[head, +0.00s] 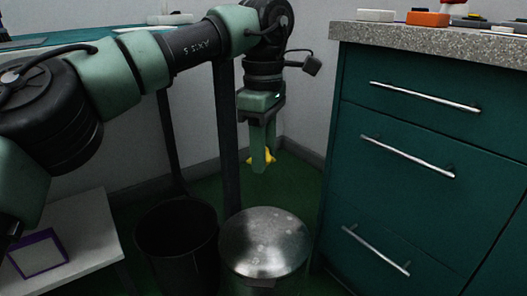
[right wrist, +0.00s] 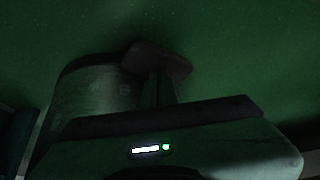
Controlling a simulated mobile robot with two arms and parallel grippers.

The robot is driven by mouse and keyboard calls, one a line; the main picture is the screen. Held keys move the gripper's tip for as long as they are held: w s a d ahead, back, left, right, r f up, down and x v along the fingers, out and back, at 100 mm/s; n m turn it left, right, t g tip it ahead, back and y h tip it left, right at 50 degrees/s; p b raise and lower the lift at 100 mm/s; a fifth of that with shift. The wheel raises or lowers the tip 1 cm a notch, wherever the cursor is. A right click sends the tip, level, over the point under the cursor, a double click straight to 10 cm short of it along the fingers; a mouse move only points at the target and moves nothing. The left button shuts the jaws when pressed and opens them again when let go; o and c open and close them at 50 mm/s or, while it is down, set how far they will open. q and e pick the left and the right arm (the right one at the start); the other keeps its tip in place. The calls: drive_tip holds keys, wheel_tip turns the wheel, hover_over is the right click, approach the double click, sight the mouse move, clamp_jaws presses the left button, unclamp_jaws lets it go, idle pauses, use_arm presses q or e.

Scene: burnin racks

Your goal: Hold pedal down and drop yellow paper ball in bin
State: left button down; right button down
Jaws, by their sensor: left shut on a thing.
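The yellow paper ball (head: 261,159) is between the fingertips of my left gripper (head: 262,163), which points down and is shut on it. The ball is above the metal bin (head: 262,274), whose rounded silver lid (head: 264,238) looks closed in the head view. In the right wrist view the curved side of the metal bin (right wrist: 92,92) shows at the left. A dark pedal (right wrist: 165,58) juts from it near the floor. My right gripper (right wrist: 158,88) has its fingers together, and their tips reach the pedal. The picture is too dark to tell whether they press it.
A black open bin (head: 177,234) stands just left of the metal bin. A teal drawer cabinet (head: 415,140) with a grey top is close on the right. A low white table (head: 85,232) is at the lower left. Green floor (head: 295,180) is free behind the metal bin.

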drive_tip(key=shift+s+f, duration=0.15)
drive_tip(key=shift+f, duration=1.4)
use_arm(q)
unclamp_jaws()
use_arm(e)
drive_tip(key=shift+d, duration=0.1)
drive_tip(key=shift+r, duration=0.1)
idle(0.8)
use_arm(q)
wheel_tip(320, 180, up, 4)
drive_tip(key=p, duration=0.3)
drive_tip(key=shift+f+p, duration=0.2)
drive_tip(key=shift+p, duration=0.1)
use_arm(e)
wheel_tip(320, 180, up, 3)
drive_tip(key=shift+r, duration=0.15)
use_arm(q)
drive_tip(key=shift+r+p, duration=2.1)
use_arm(e)
drive_tip(key=shift+r, duration=1.9)
